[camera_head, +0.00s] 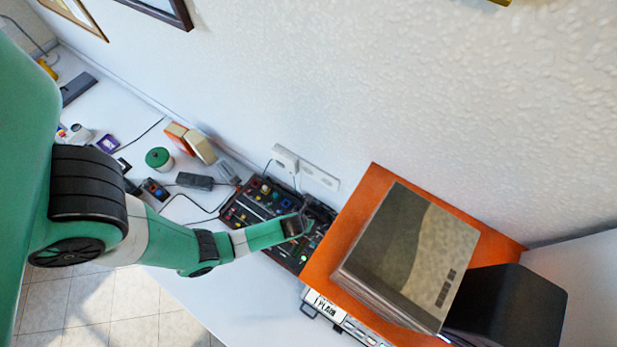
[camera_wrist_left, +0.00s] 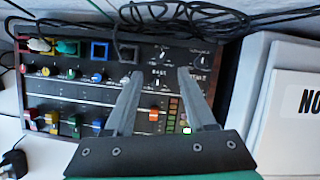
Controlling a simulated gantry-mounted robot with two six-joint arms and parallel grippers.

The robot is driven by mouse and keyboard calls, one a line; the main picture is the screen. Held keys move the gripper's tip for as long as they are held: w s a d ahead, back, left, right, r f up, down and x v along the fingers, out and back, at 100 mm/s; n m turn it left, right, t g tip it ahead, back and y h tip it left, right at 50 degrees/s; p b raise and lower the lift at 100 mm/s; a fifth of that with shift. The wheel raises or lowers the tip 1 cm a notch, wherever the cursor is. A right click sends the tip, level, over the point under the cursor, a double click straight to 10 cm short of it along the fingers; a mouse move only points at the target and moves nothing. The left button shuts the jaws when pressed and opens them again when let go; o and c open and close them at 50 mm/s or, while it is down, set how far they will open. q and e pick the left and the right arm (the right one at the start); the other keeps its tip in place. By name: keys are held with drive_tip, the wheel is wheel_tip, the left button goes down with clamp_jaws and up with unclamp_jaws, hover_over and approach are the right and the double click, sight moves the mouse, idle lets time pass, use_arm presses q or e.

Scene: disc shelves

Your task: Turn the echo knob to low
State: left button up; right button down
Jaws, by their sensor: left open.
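The dark mixer-like panel (camera_head: 257,205) lies on the white desk, covered with coloured knobs and sliders; it fills much of the left wrist view (camera_wrist_left: 70,105). Near its upper right in the wrist view are a dark knob (camera_wrist_left: 160,80) with small white lettering and another dark round knob (camera_wrist_left: 201,58). I cannot read for sure which one is marked echo. My left gripper (camera_wrist_left: 159,74) is open and empty, its fingers over the panel on either side of the first dark knob. In the head view my left gripper (camera_head: 302,226) reaches the panel's right part. My right gripper is not in view.
An orange box-like unit (camera_head: 360,195) with a large sleeve (camera_head: 410,255) on top stands close right of the panel. A black box (camera_head: 515,305) is further right. Black cables (camera_wrist_left: 190,15) run behind the panel. A power strip (camera_head: 305,167) is by the wall.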

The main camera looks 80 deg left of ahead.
use_arm(q)
drive_tip(key=b+x, duration=0.3)
drive_tip(key=x, duration=0.4)
drive_tip(key=shift+r, duration=0.1)
use_arm(e)
wheel_tip(320, 180, down, 4)
drive_tip(key=shift+w+f, duration=0.1)
drive_tip(key=shift+f, duration=0.15)
use_arm(q)
clamp_jaws()
